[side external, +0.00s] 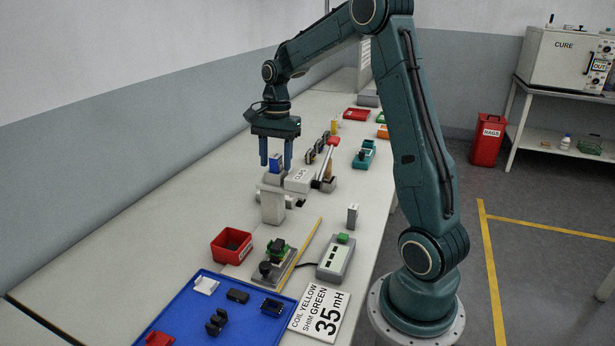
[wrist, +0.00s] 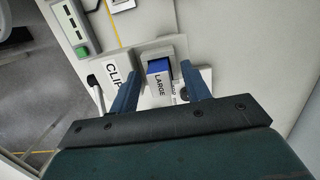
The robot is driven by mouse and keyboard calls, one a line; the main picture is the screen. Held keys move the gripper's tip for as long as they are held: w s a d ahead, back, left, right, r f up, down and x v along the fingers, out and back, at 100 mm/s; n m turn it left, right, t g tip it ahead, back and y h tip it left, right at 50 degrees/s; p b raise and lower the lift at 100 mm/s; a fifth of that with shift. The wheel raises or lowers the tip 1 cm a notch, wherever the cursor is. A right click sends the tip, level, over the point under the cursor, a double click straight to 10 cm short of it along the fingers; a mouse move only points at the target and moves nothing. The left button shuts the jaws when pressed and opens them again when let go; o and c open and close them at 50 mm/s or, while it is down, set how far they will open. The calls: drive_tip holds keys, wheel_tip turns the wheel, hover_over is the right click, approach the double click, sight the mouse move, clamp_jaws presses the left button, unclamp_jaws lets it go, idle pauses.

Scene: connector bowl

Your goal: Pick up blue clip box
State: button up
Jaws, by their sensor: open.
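My gripper (side external: 276,166) is open, pointing down over the stand. Its fingers sit on either side of the box, with a gap visible on each side in the wrist view (wrist: 160,82). I cannot tell whether the fingertips are level with the box.
A CLIPS sign (side external: 299,179) and a red-handled lever (side external: 333,142) stand close to the right. In front are a red bin (side external: 231,246), a green-topped grey device (side external: 337,258) and a blue tray (side external: 193,302) with parts. The bench left of the stand is clear.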

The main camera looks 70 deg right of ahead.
sight(276, 156)
drive_tip(key=shift+c, duration=0.2)
clamp_jaws()
drive_tip(key=shift+r, duration=0.1)
drive_tip(key=shift+r, duration=4.95)
